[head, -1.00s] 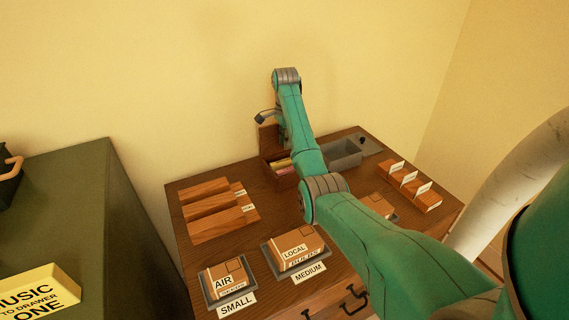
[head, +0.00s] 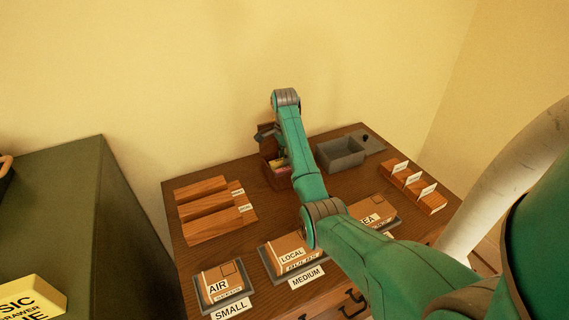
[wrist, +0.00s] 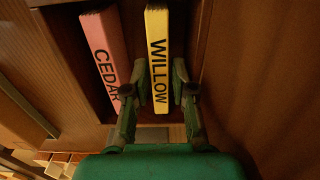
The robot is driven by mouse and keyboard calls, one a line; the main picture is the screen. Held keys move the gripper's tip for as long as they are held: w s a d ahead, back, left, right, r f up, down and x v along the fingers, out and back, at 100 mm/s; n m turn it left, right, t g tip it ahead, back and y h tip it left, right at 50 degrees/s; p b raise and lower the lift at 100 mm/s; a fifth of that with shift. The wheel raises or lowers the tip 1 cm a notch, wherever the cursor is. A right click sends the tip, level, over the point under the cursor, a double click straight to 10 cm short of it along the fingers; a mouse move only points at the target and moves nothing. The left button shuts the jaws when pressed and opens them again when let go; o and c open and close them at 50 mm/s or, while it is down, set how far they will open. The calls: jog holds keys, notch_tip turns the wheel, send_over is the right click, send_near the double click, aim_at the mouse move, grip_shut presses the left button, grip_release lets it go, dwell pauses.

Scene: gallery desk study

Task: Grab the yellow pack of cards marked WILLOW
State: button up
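The yellow pack marked WILLOW (wrist: 158,45) stands in a wooden box, beside a pink pack marked CEDAR (wrist: 103,55) on its left in the wrist view. My gripper (wrist: 159,75) is open, with one finger on each side of the yellow pack's near end. A narrow gap seems to show between each finger and the pack. In the head view my arm partly hides the wooden box (head: 268,175), and only small bits of the packs show.
A grey open bin (head: 340,155) stands right of the wooden box. Wooden blocks (head: 215,208) lie at the left, and labelled blocks (head: 413,187) at the right. Parcels on trays, one marked AIR (head: 222,284), line the front edge. A wall closes the back.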

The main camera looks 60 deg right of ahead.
grip_shut()
jog(key=shift+r, duration=0.1)
